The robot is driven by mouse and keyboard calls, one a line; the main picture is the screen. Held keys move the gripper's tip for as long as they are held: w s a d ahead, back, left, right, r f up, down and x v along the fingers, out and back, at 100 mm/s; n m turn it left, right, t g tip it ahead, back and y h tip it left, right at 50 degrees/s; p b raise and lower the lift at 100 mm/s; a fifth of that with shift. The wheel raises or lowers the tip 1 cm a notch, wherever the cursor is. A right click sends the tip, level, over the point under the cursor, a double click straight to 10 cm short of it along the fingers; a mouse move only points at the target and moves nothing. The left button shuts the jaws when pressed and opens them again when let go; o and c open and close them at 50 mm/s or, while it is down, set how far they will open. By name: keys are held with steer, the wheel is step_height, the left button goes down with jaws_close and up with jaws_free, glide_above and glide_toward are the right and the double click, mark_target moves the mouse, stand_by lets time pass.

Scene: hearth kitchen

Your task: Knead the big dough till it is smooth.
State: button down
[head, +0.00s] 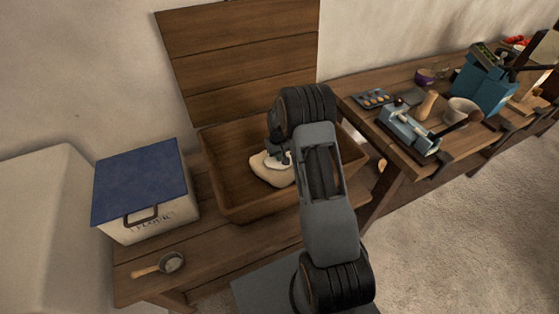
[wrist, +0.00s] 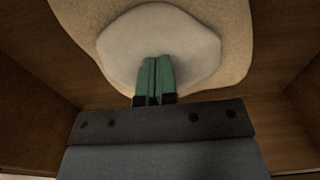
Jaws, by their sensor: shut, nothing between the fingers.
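The big dough (head: 268,170) is a pale lump on the floor of a wooden trough (head: 222,176). In the wrist view the dough (wrist: 90,45) shows as a paler rounded mass on a wider tan layer. My gripper (wrist: 157,62) is shut and empty, with its green fingertips together over the near part of the pale mass. I cannot tell whether the tips touch it or hover just above. In the head view my arm hides the right part of the dough and most of the fingers.
A white box with a blue lid (head: 140,183) stands left of the trough, with a small pan-like scoop (head: 171,263) in front. The trough's lid (head: 240,60) stands upright behind. A second table at right holds a tray (head: 372,98), blue device (head: 408,128) and bowl (head: 461,110).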

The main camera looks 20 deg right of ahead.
mark_target(272, 161)
steer(key=shift+f, duration=0.2)
stand_by(0.4)
steer(key=shift+r, duration=0.1)
steer(key=shift+r+p, duration=0.9)
steer(key=shift+r, duration=0.95)
steer(key=shift+a, duration=1.5)
steer(key=shift+f+b, duration=0.15)
steer(key=shift+b, duration=0.15)
steer(key=shift+s+f+b, duration=0.1)
steer(key=shift+f+b, duration=0.8)
steer(key=shift+f, duration=0.4)
